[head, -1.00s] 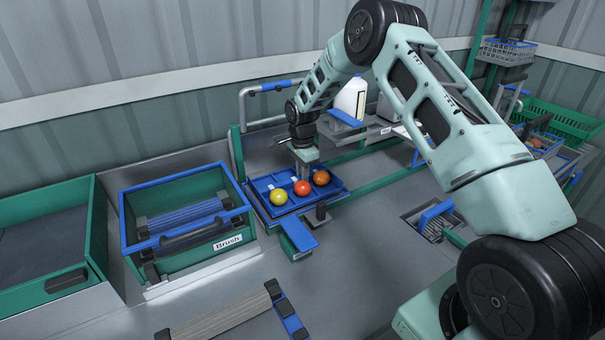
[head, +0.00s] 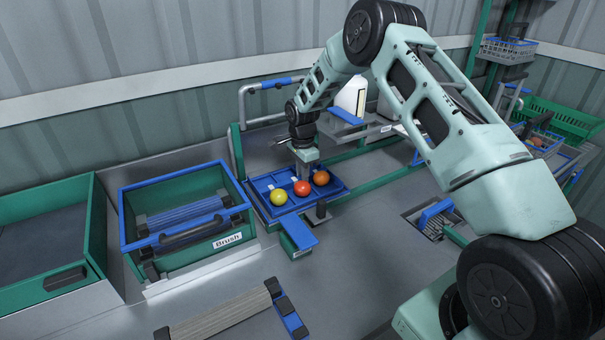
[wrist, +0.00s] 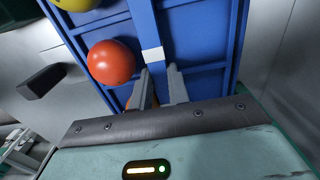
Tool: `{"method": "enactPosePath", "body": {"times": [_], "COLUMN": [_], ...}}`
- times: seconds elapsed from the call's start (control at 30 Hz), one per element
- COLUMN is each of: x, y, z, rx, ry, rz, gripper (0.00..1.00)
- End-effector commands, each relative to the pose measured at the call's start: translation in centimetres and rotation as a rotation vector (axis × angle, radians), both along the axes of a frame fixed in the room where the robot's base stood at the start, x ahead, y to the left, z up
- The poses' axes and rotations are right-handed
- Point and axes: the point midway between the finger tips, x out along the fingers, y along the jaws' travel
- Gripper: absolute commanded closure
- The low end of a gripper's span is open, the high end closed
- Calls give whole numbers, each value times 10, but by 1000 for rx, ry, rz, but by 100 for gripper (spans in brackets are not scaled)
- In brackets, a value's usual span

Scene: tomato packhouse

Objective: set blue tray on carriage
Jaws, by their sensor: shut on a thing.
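The blue tray (head: 335,196) has low walls and dividers and holds a yellow, a red and an orange tomato. It is at the middle of the head view, within a green-edged frame beside a bent grey handle. My gripper (head: 304,172) reaches down over its middle. In the wrist view my gripper's fingers (wrist: 161,88) are shut on the tray's blue central divider, near a white patch. The tray (wrist: 203,50) fills much of that view. The tray's underside is hidden, so I cannot tell whether it touches what is below. I cannot clearly pick out the carriage.
A green bin (head: 190,262) labelled "Brush" with a blue rim stands left of the tray. A small green block with a blue top (head: 298,233) is just in front. A green rail runs to the right.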

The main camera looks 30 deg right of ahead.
Motion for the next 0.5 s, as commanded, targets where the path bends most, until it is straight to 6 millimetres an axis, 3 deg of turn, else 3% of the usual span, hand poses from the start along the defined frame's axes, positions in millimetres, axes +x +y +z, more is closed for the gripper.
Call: {"method": "enactPosePath", "body": {"times": [0.23, 0.27, 0.33, 0.5], "x": [0, 0, 0, 0], "y": [0, 0, 0, 0], "z": [-4, -3, -3, -3], "rx": [0, 0, 0, 0], "ry": [-1, -1, -1, 0], "rz": [0, 0, 0, 0], "gripper": [100, 77, 58, 57]}}
